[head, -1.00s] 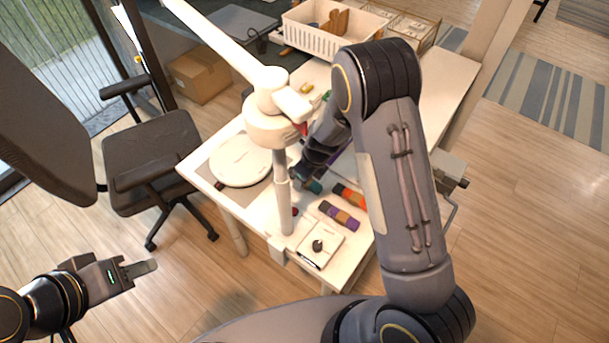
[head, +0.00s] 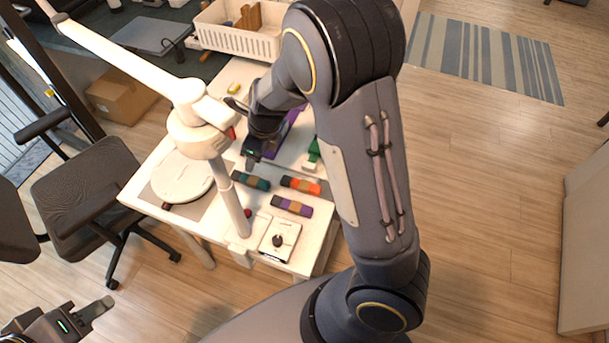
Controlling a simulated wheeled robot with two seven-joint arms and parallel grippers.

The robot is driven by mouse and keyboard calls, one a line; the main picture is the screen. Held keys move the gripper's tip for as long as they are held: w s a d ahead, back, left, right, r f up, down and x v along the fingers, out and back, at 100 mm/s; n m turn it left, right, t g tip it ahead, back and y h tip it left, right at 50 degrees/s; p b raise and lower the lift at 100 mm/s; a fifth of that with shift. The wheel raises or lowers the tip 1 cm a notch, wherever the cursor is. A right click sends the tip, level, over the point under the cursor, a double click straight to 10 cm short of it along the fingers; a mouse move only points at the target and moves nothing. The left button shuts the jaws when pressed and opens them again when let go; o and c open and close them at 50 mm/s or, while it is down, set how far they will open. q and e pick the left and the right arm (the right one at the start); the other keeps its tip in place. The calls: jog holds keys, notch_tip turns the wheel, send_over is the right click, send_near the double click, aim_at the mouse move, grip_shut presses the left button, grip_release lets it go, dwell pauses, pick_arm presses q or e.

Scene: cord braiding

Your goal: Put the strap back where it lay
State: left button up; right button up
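Three short banded pieces lie on the white table (head: 150,193): a teal and brown one (head: 250,181), an orange and brown one (head: 300,186) and a purple and brown one (head: 292,206). I cannot tell which thing is the strap. My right gripper (head: 250,163) is over the table, just behind the teal piece. Its fingers are small and dark, and I cannot see whether they hold anything. A purple item (head: 284,138) beside it is partly hidden by my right arm. My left gripper (head: 97,310) is away from the table at lower left; its finger opening is unclear.
A white lamp post (head: 232,200) rises at the table's front, with a round white plate (head: 183,178) to its left. A white box with a black knob (head: 279,240) sits at the front edge. A white basket (head: 238,37) stands behind. A black chair (head: 80,190) is at left.

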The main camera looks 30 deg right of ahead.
jog(key=s+d+r+n+t+y, duration=0.2)
jog(key=s+r+n+y, duration=0.1)
jog(key=s+r+n, duration=1.05)
jog(key=s+d+n+t+h, duration=0.1)
jog(key=s+n, duration=1)
jog(key=n, duration=0.1)
jog(key=shift+d+r+h, duration=0.25)
jog(key=shift+d+h, duration=0.05)
jog(key=shift+d, duration=0.1)
jog(key=shift+s+n, duration=0.1)
jog(key=shift+n, duration=0.15)
